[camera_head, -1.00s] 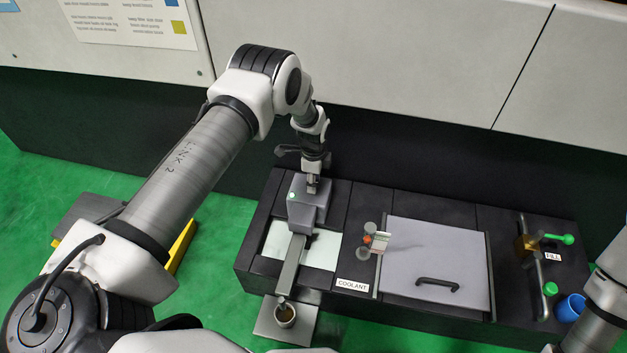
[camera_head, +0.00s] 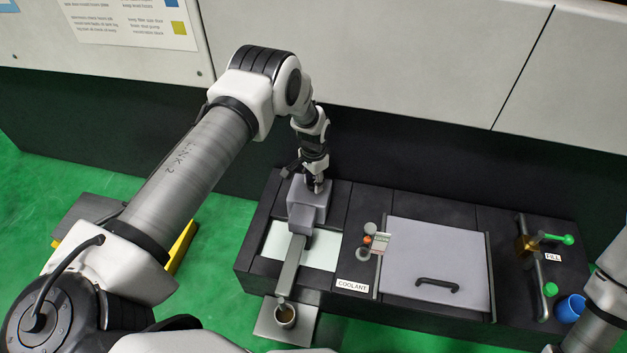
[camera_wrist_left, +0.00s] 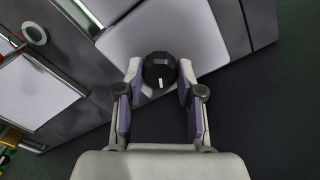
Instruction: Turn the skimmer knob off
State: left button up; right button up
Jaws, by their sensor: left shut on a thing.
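The skimmer is a grey box-shaped housing (camera_head: 306,212) on the left part of the dark tank, with a grey trough running toward a small cup. Its knob (camera_wrist_left: 158,66) is round and black with a white mark, seen in the left wrist view. The mark points toward my gripper's palm. My left gripper (camera_head: 317,187) reaches down onto the housing's top from behind. In the head view the knob is hidden by the fingers. My right gripper is out of view.
The tank's top bears a grey lid with a black handle (camera_head: 437,284), a COOLANT label (camera_head: 352,285), and a brass valve with a green lever (camera_head: 558,238). A blue cup (camera_head: 570,308) stands at the right. A small cup (camera_head: 285,316) sits below the trough.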

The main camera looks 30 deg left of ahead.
pick_arm(q)
jog(key=n, duration=0.5)
jog(key=shift+n, duration=0.3)
dwell(0.4)
jog(key=o, duration=1.2)
jog(key=shift+f, duration=0.1)
jog(key=shift+c, duration=0.2)
notch_tip(320, 180, up, 12)
